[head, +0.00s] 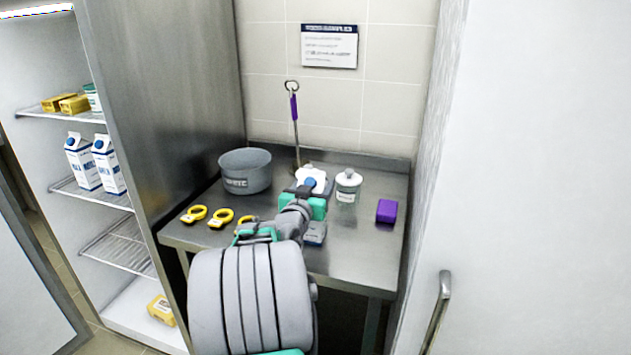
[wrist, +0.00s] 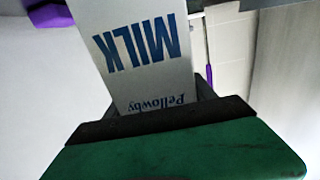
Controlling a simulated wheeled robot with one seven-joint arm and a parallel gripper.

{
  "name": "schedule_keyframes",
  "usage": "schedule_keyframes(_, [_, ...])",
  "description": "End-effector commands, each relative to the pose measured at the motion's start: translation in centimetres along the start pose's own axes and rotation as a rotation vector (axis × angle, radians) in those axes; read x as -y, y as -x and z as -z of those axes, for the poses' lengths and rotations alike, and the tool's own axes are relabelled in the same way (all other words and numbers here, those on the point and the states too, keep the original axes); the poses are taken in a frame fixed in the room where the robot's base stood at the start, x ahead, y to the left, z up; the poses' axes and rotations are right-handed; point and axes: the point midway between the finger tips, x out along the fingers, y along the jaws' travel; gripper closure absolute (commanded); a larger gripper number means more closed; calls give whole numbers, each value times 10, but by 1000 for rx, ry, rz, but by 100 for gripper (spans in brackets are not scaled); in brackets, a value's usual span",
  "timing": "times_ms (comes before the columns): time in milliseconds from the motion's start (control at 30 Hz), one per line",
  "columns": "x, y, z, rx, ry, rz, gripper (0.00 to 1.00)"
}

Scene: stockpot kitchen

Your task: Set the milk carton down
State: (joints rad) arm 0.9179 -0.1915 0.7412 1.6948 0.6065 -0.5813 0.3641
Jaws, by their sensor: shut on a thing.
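The milk carton (head: 312,172), white with a blue cap, is at the end of my arm over the steel worktop in the head view. My gripper (head: 306,192) is shut on it. In the wrist view the milk carton (wrist: 140,50) fills the middle, its blue MILK lettering upside down, with the dark jaws of my gripper (wrist: 165,112) across its near end. A grey scale (head: 315,234) shows in part beneath and behind my gripper. My arm hides the carton's lower part, so I cannot tell whether it touches the scale.
Two milk cartons (head: 95,163) stand in the open fridge at left.

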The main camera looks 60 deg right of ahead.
Motion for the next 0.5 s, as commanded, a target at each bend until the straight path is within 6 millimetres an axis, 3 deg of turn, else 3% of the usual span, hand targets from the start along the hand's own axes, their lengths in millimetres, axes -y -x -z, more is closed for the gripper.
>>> schedule_keyframes(100, [0,0,2,-9,-3,0,100])
schedule_keyframes(133, [0,0,-2,0,0,0,34])
schedule_keyframes(367, [0,0,-2,0,0,0,15])
schedule_keyframes(500, [0,0,-2,0,0,0,15])
